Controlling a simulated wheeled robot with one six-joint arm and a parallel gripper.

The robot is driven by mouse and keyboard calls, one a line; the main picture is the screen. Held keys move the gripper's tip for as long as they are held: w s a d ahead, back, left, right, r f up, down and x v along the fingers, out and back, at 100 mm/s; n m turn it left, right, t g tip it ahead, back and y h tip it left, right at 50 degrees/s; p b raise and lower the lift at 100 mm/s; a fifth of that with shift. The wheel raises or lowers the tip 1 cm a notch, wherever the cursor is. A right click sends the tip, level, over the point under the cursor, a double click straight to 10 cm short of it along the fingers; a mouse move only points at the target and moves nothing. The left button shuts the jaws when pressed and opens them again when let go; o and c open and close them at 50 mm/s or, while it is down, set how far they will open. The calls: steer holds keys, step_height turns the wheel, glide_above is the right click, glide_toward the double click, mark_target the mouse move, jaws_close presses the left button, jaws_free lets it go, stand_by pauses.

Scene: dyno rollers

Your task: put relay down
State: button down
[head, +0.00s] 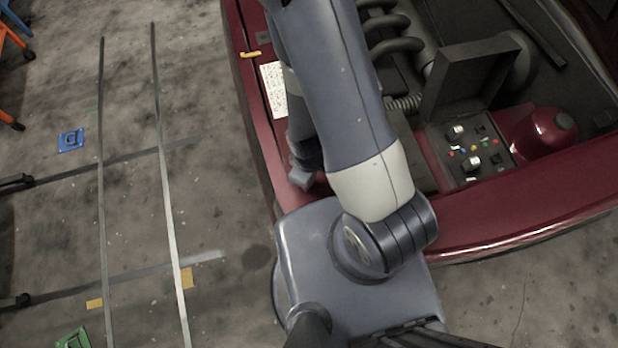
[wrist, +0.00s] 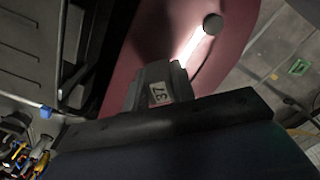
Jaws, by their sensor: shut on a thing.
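A dark grey block marked "37" (wrist: 158,93), which looks like the relay, shows in the wrist view just beyond the dark bar of my gripper (wrist: 160,118). My gripper is shut on it, though the fingertips are not clearly seen. The block is over or against the dark red car body (wrist: 130,50); I cannot tell whether it touches. In the head view the end of my gripper (head: 302,179) shows as a small grey piece beside the car's red edge, mostly hidden behind my arm.
An open black fuse box (head: 468,150) with relays and coloured fuses sits in the engine bay, near a red rounded cover (head: 540,135). A white label sheet (head: 273,90) and a yellow clip (head: 250,54) lie on the car's left edge. The floor left is mostly clear, with a blue pad (head: 71,140).

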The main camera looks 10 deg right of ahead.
steer(key=shift+f, duration=0.3)
steer(key=shift+f, duration=0.15)
steer(key=c, duration=1.2)
jaws_free()
step_height(320, 180, up, 7)
steer(key=p, duration=0.5)
steer(key=shift+p, duration=0.4)
steer(key=shift+w+r+b, duration=0.1)
steer(key=shift+r+b, duration=0.1)
steer(key=shift+b, duration=0.2)
steer(key=shift+r, duration=2.45)
